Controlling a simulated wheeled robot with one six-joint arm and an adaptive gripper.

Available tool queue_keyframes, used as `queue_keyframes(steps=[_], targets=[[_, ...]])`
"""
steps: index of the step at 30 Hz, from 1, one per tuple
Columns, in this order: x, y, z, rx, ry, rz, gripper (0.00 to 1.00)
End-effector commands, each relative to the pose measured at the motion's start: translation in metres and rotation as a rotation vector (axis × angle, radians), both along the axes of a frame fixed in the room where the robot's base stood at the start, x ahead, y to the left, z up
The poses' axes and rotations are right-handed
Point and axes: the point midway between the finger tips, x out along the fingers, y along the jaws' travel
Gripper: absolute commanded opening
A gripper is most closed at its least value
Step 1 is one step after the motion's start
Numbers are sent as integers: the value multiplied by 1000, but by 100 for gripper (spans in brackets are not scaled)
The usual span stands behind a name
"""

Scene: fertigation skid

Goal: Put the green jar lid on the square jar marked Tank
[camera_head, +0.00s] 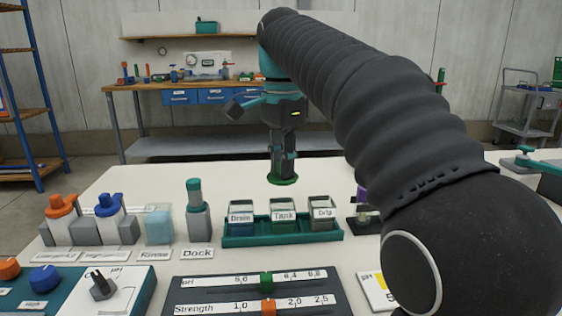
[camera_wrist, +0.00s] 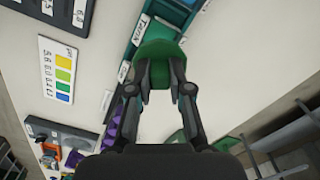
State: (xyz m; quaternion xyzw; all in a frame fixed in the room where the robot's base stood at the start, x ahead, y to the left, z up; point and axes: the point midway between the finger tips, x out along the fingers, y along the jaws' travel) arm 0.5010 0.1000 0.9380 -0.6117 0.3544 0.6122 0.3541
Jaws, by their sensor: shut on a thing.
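The green jar lid (camera_head: 283,180) is a flat green disc, also seen in the wrist view (camera_wrist: 160,47). My gripper (camera_head: 284,165) is shut on it, also in the wrist view (camera_wrist: 160,75), and holds it in the air. In the head view the lid shows above and behind the Tank jar. The square jar marked Tank (camera_head: 283,215) stands in the middle of a green rack (camera_head: 285,237), between the Drain jar (camera_head: 241,217) on its left and another labelled jar (camera_head: 321,213) on its right. In the wrist view the lid covers part of the rack.
Left of the rack stand the dock post (camera_head: 196,215), a pale blue Rinse container (camera_head: 159,226) and blue-capped (camera_head: 108,206) and orange-capped (camera_head: 61,207) bottles. In front lies the pH and Strength slider panel (camera_head: 265,294). A colour chart (camera_wrist: 61,69) lies nearby. White table behind the rack is clear.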

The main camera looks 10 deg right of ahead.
Motion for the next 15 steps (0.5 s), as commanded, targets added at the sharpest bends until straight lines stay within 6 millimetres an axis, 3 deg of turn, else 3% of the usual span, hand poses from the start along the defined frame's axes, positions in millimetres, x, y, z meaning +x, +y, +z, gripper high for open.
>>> queue_keyframes(steps=[15], targets=[[-1,1,-38,0,0,5,0]])
